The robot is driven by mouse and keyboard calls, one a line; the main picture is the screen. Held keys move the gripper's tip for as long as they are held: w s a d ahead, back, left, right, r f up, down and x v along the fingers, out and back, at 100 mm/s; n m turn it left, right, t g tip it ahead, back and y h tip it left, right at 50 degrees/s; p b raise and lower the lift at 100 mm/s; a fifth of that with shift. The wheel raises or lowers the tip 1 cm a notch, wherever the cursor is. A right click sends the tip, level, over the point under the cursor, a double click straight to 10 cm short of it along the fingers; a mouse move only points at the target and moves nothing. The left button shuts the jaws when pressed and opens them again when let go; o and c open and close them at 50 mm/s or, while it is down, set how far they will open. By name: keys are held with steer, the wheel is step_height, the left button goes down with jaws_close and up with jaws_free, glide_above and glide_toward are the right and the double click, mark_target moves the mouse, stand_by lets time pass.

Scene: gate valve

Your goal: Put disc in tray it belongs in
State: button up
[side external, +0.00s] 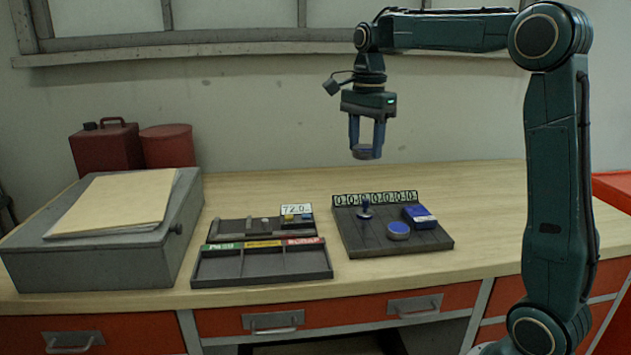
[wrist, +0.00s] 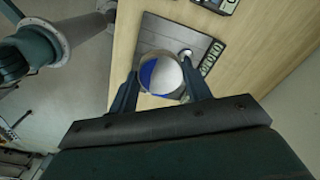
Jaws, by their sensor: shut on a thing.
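My gripper (side external: 367,146) is shut on a round disc (side external: 366,153) and holds it high above the bench, apart from everything below. In the wrist view the disc (wrist: 162,76) sits between the fingertips, its face part blue and part whitish. The tray (side external: 262,268) is dark, with three side-by-side compartments at the front middle of the bench. Its labels are green at left, reading like PASS, yellow in the middle and too small to read, and red at right, reading like SCRAP. The compartments look empty.
Right of the tray, a dark board (side external: 430,241) bears a blue stem-like part (side external: 365,208), a blue-topped round part (side external: 398,231) and a blue block (side external: 419,216). Behind the tray is a gauge fixture reading 72.0 (side external: 297,209). A grey box (side external: 105,245) with folders stands left.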

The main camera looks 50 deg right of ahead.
steer(key=shift+w, duration=0.1)
steer(key=w+a, duration=0.8)
steer(key=a, duration=0.2)
glide_above(263, 267)
steer(key=f, duration=0.2)
steer(key=shift+m, duration=0.4)
steer(key=shift+f, duration=9.85)
steer(key=shift+f, duration=0.1)
steer(key=o, duration=1)
steer(key=shift+c, duration=0.2)
